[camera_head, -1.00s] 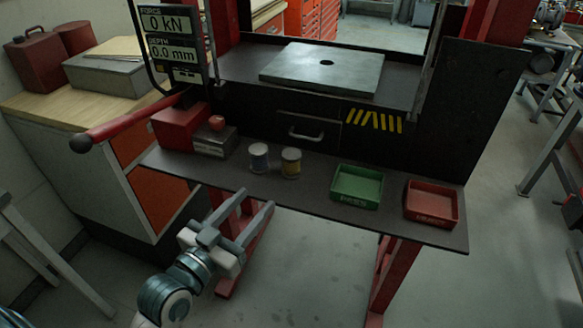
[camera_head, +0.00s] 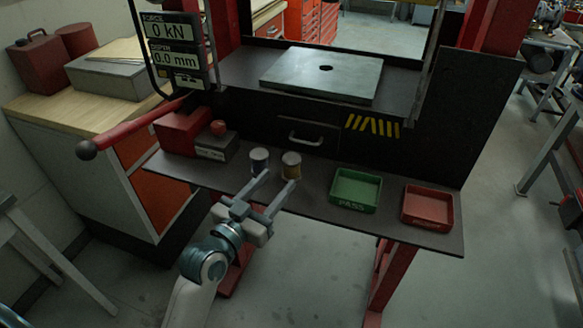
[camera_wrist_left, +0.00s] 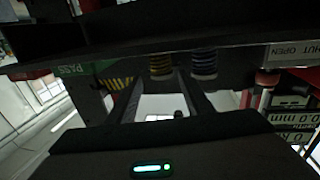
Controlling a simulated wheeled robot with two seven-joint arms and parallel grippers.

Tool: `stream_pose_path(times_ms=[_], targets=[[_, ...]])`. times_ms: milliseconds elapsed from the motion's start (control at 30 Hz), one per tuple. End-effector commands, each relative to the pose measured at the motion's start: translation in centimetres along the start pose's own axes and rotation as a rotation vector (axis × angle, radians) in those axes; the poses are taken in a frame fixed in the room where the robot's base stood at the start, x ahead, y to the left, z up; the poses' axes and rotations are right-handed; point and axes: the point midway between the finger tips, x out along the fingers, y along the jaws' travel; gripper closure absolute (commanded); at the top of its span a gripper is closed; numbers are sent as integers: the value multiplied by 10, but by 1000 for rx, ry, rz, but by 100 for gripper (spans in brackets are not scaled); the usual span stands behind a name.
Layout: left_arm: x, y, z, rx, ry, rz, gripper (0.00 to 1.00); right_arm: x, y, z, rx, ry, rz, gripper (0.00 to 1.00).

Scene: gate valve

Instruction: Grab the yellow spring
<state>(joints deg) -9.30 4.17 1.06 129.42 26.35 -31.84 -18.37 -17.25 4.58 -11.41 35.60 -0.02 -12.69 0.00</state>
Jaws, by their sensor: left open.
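The yellow spring (camera_head: 291,165) stands upright on the dark shelf (camera_head: 322,204), with a pale top. The similar blue spring (camera_head: 259,160) stands just left of it. My left gripper (camera_head: 279,178) is open and empty at the shelf's front edge, its two fingers pointing at the springs from the front. In the left wrist view, which is upside down, the yellow spring (camera_wrist_left: 161,66) shows ahead between the fingertips (camera_wrist_left: 160,76), and the blue spring (camera_wrist_left: 204,64) shows to its right. I cannot tell whether a finger touches a spring. My right gripper is not in view.
A green PASS tray (camera_head: 353,204) and a red tray (camera_head: 427,222) sit on the shelf to the right. A small grey box (camera_head: 216,148) and a red block (camera_head: 182,132) stand left of the springs. A red lever (camera_head: 130,122) sticks out at left. The press plate (camera_head: 322,88) is behind.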

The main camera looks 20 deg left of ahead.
Motion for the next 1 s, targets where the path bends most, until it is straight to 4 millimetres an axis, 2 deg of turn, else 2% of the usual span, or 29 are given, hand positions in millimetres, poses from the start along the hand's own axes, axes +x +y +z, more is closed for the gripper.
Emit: stream_pose_path(times_ms=[33, 200, 733, 1000], targets=[[10, 0, -4, -2, 1, 0, 54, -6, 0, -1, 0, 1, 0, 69], [30, 0, -2, -1, -1, 0, 54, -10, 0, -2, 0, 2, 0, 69], [39, 0, -2, 0, 0, 0, 54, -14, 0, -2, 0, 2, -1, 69], [68, -3, -14, -2, 0, -1, 54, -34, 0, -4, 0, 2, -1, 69]])
